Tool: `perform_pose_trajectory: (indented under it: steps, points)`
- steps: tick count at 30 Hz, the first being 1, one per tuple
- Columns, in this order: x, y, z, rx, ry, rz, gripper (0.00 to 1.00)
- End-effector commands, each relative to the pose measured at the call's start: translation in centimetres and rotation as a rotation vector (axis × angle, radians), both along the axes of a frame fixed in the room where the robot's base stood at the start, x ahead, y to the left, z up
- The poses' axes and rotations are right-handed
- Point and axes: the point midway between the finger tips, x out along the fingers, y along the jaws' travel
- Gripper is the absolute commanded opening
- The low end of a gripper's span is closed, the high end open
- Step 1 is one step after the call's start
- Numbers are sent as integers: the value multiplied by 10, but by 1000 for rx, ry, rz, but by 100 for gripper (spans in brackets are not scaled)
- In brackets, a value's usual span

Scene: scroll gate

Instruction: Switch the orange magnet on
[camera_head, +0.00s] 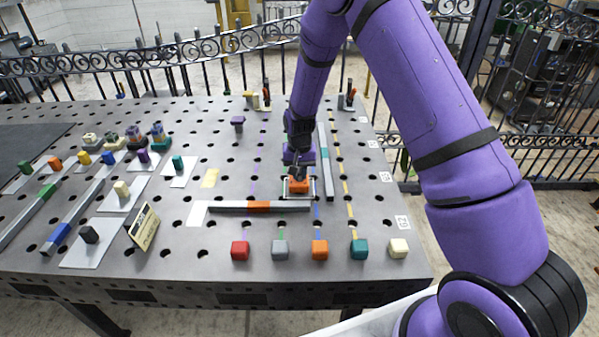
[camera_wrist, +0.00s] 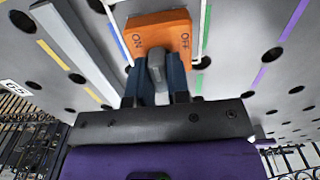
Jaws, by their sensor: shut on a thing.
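The orange magnet (camera_head: 299,187) sits on the table at the right end of a grey bar with an orange segment (camera_head: 259,207). In the wrist view the orange magnet (camera_wrist: 160,28) shows ON on its left and OFF on its right. My gripper (camera_head: 297,172) is above the magnet, pointing down. In the wrist view my gripper (camera_wrist: 157,78) is shut on the magnet's grey knob (camera_wrist: 156,66), between its two fingers. The fingers hide part of the knob, and I cannot tell which label it is turned to.
A grey bar with a teal segment (camera_head: 325,160) lies just right of the magnet. Several coloured blocks, including a red one (camera_head: 240,250), line the front edge. A sign (camera_head: 144,227) stands at the left. A purple piece (camera_head: 237,122) stands behind.

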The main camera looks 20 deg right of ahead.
Motion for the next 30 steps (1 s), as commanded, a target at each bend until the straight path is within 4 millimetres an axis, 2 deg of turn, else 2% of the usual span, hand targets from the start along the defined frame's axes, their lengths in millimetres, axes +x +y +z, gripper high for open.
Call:
perform_pose_trajectory:
  steps: [8,9,12,23,26,30]
  points:
    - [1,0,1,-1,-2,2,0]
    - [1,0,1,-1,-2,2,24]
    - [1,0,0,-1,-2,2,43]
    - [1,0,6,0,-2,1,43]
    - [1,0,17,0,-2,1,43]
    - [1,0,43,0,-5,1,43]
